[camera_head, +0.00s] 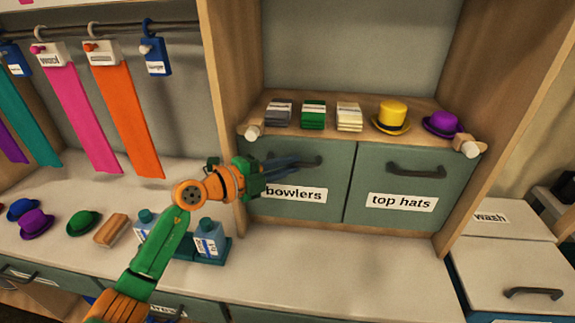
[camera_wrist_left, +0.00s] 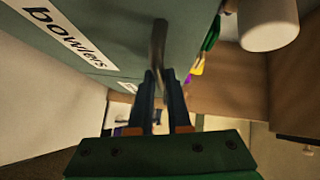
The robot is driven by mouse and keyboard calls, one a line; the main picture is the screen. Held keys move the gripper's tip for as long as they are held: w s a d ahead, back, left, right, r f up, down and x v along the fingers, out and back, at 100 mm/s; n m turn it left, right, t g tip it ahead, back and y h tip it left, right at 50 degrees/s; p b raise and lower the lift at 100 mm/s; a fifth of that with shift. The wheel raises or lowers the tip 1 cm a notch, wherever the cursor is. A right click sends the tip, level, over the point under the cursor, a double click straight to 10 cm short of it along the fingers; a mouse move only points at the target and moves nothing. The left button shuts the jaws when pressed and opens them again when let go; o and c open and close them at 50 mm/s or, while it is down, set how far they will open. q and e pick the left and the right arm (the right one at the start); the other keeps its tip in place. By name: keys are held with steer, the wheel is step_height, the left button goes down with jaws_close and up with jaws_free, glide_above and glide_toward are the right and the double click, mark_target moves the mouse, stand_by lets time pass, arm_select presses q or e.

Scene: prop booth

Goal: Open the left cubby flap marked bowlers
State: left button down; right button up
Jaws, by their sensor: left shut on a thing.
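The left cubby flap (camera_head: 335,185) is green-grey with a white "bowlers" label (camera_head: 296,195); it hangs closed beside the "top hats" flap (camera_head: 407,170). Its dark bar handle (camera_head: 312,162) is near its top edge. My left gripper (camera_head: 290,164) is at this handle, shut on it. In the left wrist view the fingers (camera_wrist_left: 160,92) close around the handle (camera_wrist_left: 158,45), with the "bowlers" label (camera_wrist_left: 66,32) to the left. The gripper hides part of the flap's left side in the head view. My right gripper is not in view.
Above the flaps, the shelf holds folded cloths (camera_head: 313,114), a yellow top hat (camera_head: 392,116) and a purple bowler (camera_head: 441,123). Pale knobs (camera_head: 252,131) stick out at the shelf's ends. The counter (camera_head: 330,268) below the flaps is clear.

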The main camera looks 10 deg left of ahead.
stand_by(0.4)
arm_select(q)
steer(key=s+f+m+t+h+b, duration=0.3)
steer(key=s+f+b, duration=0.4)
steer(key=s+b, duration=0.4)
steer(key=shift+s+m+h+b, duration=0.25)
steer(key=shift+m+h+b, duration=0.5)
steer(key=shift+m, duration=0.55)
steer(key=shift+r, duration=0.1)
steer(key=c, duration=0.9)
jaws_free()
